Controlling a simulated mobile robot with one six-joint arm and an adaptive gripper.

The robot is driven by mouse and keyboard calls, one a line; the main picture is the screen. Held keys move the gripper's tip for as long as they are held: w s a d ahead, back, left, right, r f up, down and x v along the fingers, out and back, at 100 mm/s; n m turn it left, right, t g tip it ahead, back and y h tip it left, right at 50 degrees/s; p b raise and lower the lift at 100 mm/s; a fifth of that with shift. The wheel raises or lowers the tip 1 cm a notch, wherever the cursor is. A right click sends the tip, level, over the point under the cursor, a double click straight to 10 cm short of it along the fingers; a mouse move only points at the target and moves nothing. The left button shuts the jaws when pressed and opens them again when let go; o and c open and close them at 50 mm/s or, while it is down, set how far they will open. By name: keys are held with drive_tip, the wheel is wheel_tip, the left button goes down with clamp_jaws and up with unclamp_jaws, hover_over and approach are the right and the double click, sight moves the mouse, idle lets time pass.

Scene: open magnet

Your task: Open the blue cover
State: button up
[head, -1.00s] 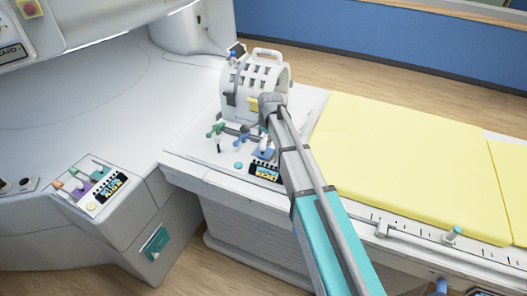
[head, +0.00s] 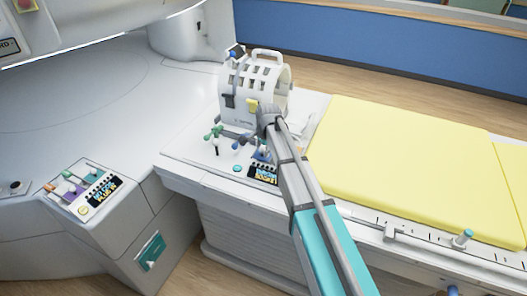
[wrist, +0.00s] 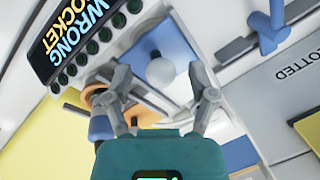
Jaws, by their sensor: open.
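The blue cover (wrist: 160,62) is a square blue panel with a round white knob on it, in the upper middle of the wrist view. In the head view a bit of blue (head: 262,155) shows beside my arm, above the dark sign; most of it is hidden. My gripper (wrist: 160,78) is open, its two grey fingers on either side of the knob in the picture. Nothing is held. I cannot tell whether the fingers touch the knob or how far above it they are.
A dark "WRONG SOCKET" sign (wrist: 75,38) lies beside the cover. A blue lever-like part (wrist: 268,28) stands at the upper right. In the head view a white slotted coil (head: 255,92) stands behind, and a yellow pad (head: 410,165) lies to the right.

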clamp_jaws()
drive_tip(key=w, duration=0.2)
drive_tip(key=w+d, duration=0.1)
drive_tip(key=w, duration=0.1)
drive_tip(key=w+d, duration=0.1)
drive_tip(key=w, duration=0.1)
drive_tip(key=shift+w+d, duration=0.15)
drive_tip(key=shift+w, duration=0.05)
idle(0.3)
drive_tip(key=shift+s, duration=0.1)
unclamp_jaws()
drive_tip(key=shift+r, duration=0.1)
idle(0.3)
